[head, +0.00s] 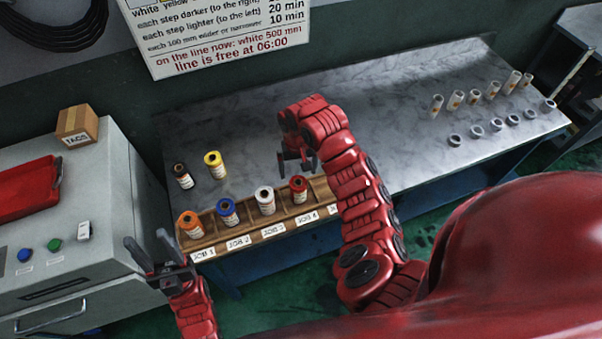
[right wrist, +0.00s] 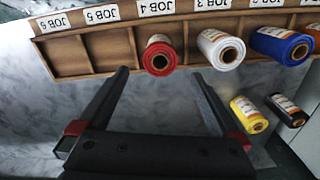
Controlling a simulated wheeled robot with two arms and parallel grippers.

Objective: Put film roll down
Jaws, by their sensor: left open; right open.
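The red film roll (head: 299,189) stands in the JOB 4 compartment of the wooden rack (head: 238,241). My right gripper (head: 295,166) is open just behind and above it. In the right wrist view the red roll (right wrist: 161,54) shows just beyond the gap between the spread, empty fingertips (right wrist: 161,72). An orange roll (head: 191,224), a blue roll (head: 228,211) and a white roll (head: 265,200) stand in JOB 1 to JOB 3. A yellow roll (head: 215,165) and a black roll (head: 183,176) stand behind the rack. My left gripper (head: 150,255) is open and empty, left of the rack.
Beyond the red roll, rack compartments (right wrist: 110,48) are empty in the right wrist view. Several white tubes (head: 474,97) and grey rings (head: 476,131) stand on the right of the marble table (head: 390,85). A grey machine (head: 100,190) stands at left. The table's middle is clear.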

